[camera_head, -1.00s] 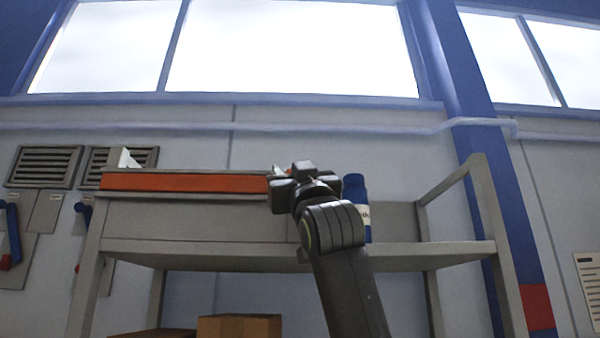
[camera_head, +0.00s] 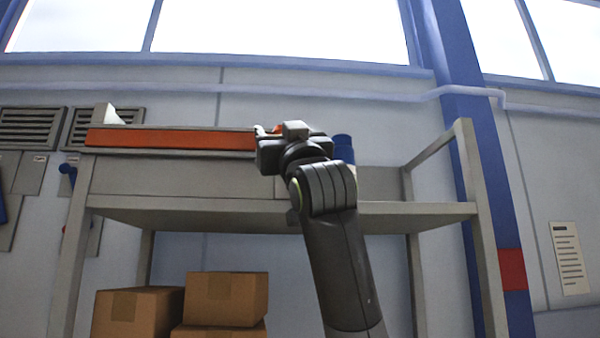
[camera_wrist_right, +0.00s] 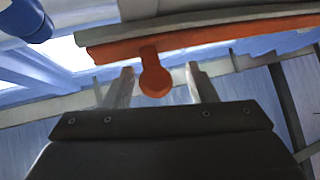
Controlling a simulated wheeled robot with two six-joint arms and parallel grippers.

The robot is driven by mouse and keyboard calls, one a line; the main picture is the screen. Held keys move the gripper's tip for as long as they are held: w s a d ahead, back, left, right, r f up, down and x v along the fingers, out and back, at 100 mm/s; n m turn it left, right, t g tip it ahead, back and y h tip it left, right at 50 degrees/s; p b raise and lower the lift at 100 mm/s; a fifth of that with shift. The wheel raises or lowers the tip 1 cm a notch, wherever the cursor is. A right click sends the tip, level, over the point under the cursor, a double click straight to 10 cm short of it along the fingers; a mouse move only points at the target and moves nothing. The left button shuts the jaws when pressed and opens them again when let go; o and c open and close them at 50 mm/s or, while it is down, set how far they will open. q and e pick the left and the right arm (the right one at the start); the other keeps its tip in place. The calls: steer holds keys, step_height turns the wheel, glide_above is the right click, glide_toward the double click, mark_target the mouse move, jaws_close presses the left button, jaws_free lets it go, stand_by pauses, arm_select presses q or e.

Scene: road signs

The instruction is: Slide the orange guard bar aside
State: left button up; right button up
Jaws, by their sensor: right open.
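The orange guard bar (camera_head: 170,139) runs along the front of the upper part of the grey shelf (camera_head: 200,176). In the right wrist view the bar (camera_wrist_right: 215,36) crosses the top, with an orange round-ended handle (camera_wrist_right: 154,75) hanging from it. My right gripper (camera_head: 268,131) is at the bar's right end and hides that end in the head view. In the right wrist view my right gripper (camera_wrist_right: 163,84) is open, with one finger on each side of the handle. Gaps show on both sides of it. My left gripper is not in view.
A blue bottle (camera_head: 343,148) stands on the shelf just right of my right gripper. A white object (camera_head: 106,115) shows above the bar's left end. Cardboard boxes (camera_head: 227,298) are stacked below. The shelf's right part (camera_head: 425,209) is clear.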

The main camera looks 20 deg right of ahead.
steer(key=b+v, duration=0.8)
steer(key=v, duration=0.6)
steer(key=shift+s+f, duration=0.25)
steer(key=shift+f, duration=0.05)
steer(key=shift+a, duration=0.1)
